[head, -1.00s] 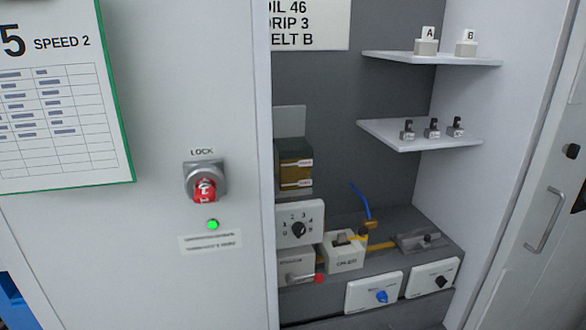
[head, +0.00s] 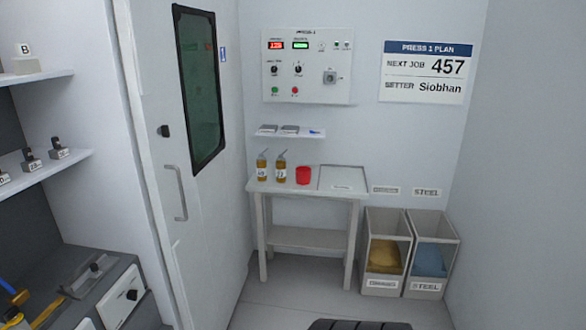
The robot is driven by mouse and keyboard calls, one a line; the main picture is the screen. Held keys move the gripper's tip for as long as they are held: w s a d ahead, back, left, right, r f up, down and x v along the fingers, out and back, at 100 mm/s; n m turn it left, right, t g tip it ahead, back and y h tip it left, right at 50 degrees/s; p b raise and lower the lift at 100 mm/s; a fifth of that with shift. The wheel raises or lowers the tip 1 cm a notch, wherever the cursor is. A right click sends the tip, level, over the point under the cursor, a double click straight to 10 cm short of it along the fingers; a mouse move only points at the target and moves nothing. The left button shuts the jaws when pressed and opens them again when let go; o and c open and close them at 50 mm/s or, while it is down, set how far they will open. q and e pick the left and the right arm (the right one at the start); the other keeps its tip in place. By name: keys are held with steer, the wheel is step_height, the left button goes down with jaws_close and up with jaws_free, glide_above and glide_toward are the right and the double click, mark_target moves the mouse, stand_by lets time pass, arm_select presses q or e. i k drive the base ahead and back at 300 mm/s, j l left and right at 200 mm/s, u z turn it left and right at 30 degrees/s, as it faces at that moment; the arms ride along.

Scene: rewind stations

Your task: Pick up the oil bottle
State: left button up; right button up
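Two amber oil bottles with spouts and white labels stand upright side by side on a small table (head: 300,189) against the back wall: a left bottle (head: 262,163) and a right bottle (head: 281,165). The numbers on their labels are too small for me to read surely. Neither of my grippers shows in the head view.
A red cup (head: 303,175) stands right of the bottles, beside a flat tray (head: 342,178). A small shelf (head: 288,133) hangs above. Two bins, one with yellow (head: 385,257) and one with blue contents (head: 429,260), stand right. A door (head: 180,200) and open cabinet are left.

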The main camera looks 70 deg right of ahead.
mark_target(261, 160)
steer(key=l+z, duration=0.1)
steer(key=z, duration=2)
steer(key=i+l, duration=0.15)
steer(key=i, duration=0.45)
steer(key=i+l+z, duration=0.15)
steer(key=i, duration=0.45)
steer(key=i+l, duration=0.15)
steer(key=i, duration=0.45)
